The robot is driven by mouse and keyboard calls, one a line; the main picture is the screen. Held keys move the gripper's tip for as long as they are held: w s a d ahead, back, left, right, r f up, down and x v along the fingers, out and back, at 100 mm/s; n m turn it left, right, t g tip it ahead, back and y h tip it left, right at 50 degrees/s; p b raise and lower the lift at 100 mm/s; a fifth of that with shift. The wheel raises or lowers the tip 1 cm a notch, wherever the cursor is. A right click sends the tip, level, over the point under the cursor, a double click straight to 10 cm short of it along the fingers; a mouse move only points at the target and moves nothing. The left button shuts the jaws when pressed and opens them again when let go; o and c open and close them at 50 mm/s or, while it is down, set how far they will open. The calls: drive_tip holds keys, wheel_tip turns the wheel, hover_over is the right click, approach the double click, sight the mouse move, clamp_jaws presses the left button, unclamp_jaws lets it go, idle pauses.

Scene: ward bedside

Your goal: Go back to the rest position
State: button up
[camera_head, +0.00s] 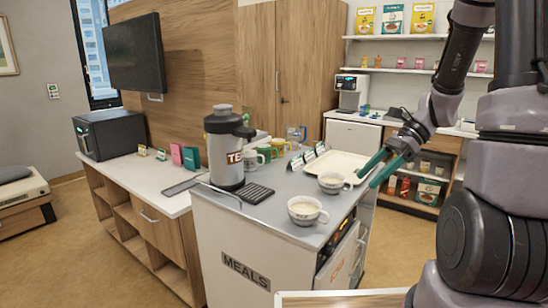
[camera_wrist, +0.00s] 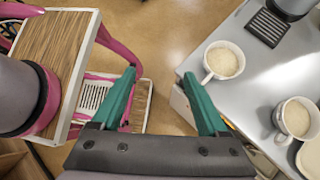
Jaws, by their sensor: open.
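My gripper (camera_head: 381,170) is open and empty, with green fingers, at the right side of the meals trolley (camera_head: 240,248). A white cup (camera_head: 307,211) with pale contents stands near the trolley's front edge. A second similar cup (camera_head: 333,183) stands behind it, by the cream tray (camera_head: 340,163). My arm fills the right side of the head view.
A grey tea flask (camera_head: 224,150) stands on the trolley beside a dark drip grille (camera_head: 252,194), with several mugs behind. A side cabinet (camera_head: 150,205) with a black microwave (camera_head: 111,134) is at the left. In the wrist view a wood-topped surface (camera_wrist: 55,60) lies left of my gripper.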

drive_tip(key=s+r+n+t+h, duration=0.3)
drive_tip(key=r+n, duration=0.3)
drive_tip(key=r, duration=0.3)
drive_tip(key=s+r+n+t+h, duration=0.4)
drive_tip(key=s+r+n+t, duration=0.1)
drive_tip(key=r, duration=0.5)
drive_tip(key=n+t, duration=0.1)
drive_tip(key=n, duration=0.1)
drive_tip(key=shift+d+n, duration=0.25)
drive_tip(key=shift+n, duration=0.05)
drive_tip(key=shift+c, duration=0.4)
